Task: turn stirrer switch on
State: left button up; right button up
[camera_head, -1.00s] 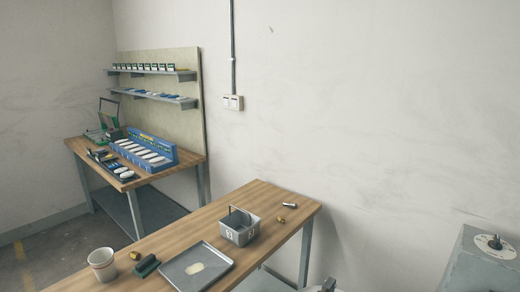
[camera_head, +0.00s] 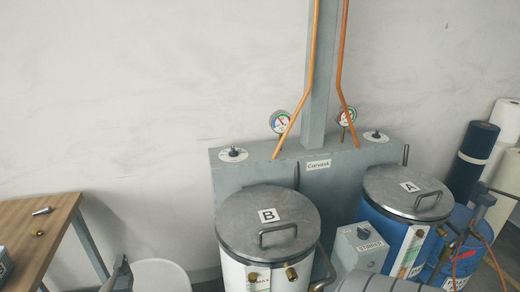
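The stirrer switch (camera_head: 363,233) is a small dark knob on top of a grey box (camera_head: 352,255) labelled as the stirrer. The box stands between tank B (camera_head: 240,228) and tank A (camera_head: 385,192). The knob's setting is too small to read. A dark grey piece at the lower left edge may be the tip of my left gripper (camera_head: 118,275); its fingers cannot be made out. A dark piece at the right may be my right gripper (camera_head: 483,197); its fingers are unclear too. Neither is near the switch.
A grey cabinet (camera_head: 220,180) with two dials and two gauges stands behind the tanks. Orange pipes rise from it. A blue drum (camera_head: 458,245) and rolls (camera_head: 472,160) stand at right. A wooden table (camera_head: 40,240) and a white bucket (camera_head: 160,275) are at left.

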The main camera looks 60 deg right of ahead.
aim_at(363, 233)
jog(key=z, duration=2.3)
